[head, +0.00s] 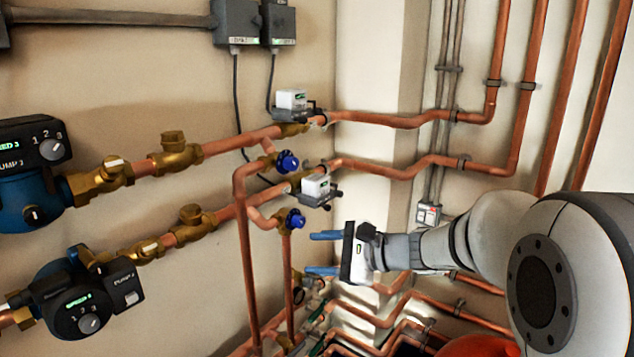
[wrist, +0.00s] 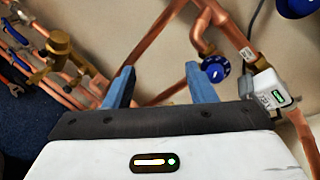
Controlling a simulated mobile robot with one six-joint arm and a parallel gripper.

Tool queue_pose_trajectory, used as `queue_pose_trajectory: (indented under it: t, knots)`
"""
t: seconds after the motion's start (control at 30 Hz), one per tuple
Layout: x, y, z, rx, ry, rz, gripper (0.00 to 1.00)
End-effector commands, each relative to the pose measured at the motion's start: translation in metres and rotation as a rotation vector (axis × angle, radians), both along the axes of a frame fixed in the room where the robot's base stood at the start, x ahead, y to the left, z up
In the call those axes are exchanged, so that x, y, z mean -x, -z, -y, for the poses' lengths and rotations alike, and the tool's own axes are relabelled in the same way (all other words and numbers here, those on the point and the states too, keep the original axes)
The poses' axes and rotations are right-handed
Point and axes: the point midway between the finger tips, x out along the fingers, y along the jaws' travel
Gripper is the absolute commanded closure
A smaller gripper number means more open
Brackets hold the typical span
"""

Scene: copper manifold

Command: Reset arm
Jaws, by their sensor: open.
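My gripper (head: 322,253) is at the right of centre in the head view, its two blue fingers pointing left toward the copper pipes. The fingers are apart with nothing between them. In the wrist view my gripper (wrist: 162,86) shows both blue fingers spread, with a copper pipe behind the gap. A blue valve knob (head: 295,219) sits on the pipework just left of the fingers in the head view. A blue knob (wrist: 215,68) also shows just beyond the right finger in the wrist view. I cannot tell whether a finger touches a pipe.
Two pumps, an upper one (head: 30,175) and a lower one (head: 85,300), are at the left. White-topped actuators (head: 291,99) (head: 316,187) sit on the pipes. Vertical copper pipes (head: 565,100) run along the right wall. More pipes (head: 365,315) lie below my gripper.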

Motion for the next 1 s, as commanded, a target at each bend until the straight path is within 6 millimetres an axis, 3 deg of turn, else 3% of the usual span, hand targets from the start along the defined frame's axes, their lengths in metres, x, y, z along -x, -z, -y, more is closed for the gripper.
queue_pose_trajectory:
  t: [0.03,0.23,0.5,0.73,1.0]
  knots:
    - [0.023,-0.02,-0.003,0.095,-0.061,0.022,0.5]
    - [0.104,-0.026,0.01,0.505,-0.319,0.119,0.5]
    - [0.185,-0.047,0.072,1.045,-0.668,0.279,0.5]
    - [0.215,-0.069,0.121,1.366,-0.885,0.382,0.5]
    - [0.22,-0.072,0.134,1.45,-0.946,0.408,0.5]
